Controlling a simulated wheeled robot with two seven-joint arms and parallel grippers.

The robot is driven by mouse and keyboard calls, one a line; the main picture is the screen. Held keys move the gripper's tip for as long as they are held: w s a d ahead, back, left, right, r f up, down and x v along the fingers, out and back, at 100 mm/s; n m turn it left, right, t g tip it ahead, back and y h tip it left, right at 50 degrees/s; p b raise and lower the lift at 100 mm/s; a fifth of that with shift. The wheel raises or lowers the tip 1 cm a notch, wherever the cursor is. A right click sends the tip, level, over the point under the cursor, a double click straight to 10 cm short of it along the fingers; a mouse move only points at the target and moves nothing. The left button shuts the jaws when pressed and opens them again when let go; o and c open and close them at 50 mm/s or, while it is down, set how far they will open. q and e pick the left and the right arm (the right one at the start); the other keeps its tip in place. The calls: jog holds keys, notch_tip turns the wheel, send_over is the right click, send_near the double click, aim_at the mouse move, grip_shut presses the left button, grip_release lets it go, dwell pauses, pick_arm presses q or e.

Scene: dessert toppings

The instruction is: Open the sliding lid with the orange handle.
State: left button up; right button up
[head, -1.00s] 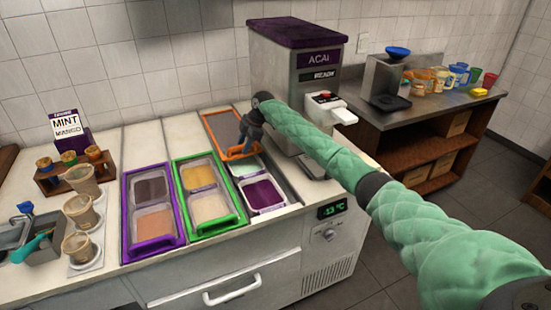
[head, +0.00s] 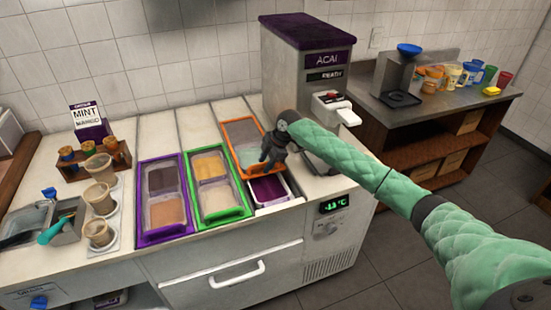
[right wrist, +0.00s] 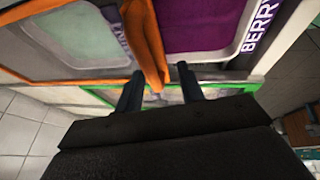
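The sliding lid with the orange frame (head: 229,152) lies over the rear of the right-hand topping well in the head view. In front of it, an uncovered purple tub (head: 268,190) shows. My right gripper (head: 270,160) is low over the lid's front right part and hides some of its front edge. In the right wrist view, the orange handle (right wrist: 150,45) reaches down between the two spread fingers of my right gripper (right wrist: 160,85), with a gap beside the right finger. The purple tub with a BERRY label (right wrist: 200,25) lies beyond. My left gripper is out of view.
A green-framed lid (head: 188,190) and a purple-framed lid (head: 142,205) lie left of the orange one. The acai machine (head: 290,75) stands close behind my right gripper. Cups in a holder (head: 100,242) and a metal scoop tray (head: 62,225) stand at left.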

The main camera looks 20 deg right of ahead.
jog(key=s+d+r, duration=0.1)
jog(key=s+r, duration=0.3)
jog(key=s, duration=0.1)
jog(key=shift+d+b, duration=0.35)
jog(key=shift+d, duration=0.05)
dwell(0.3)
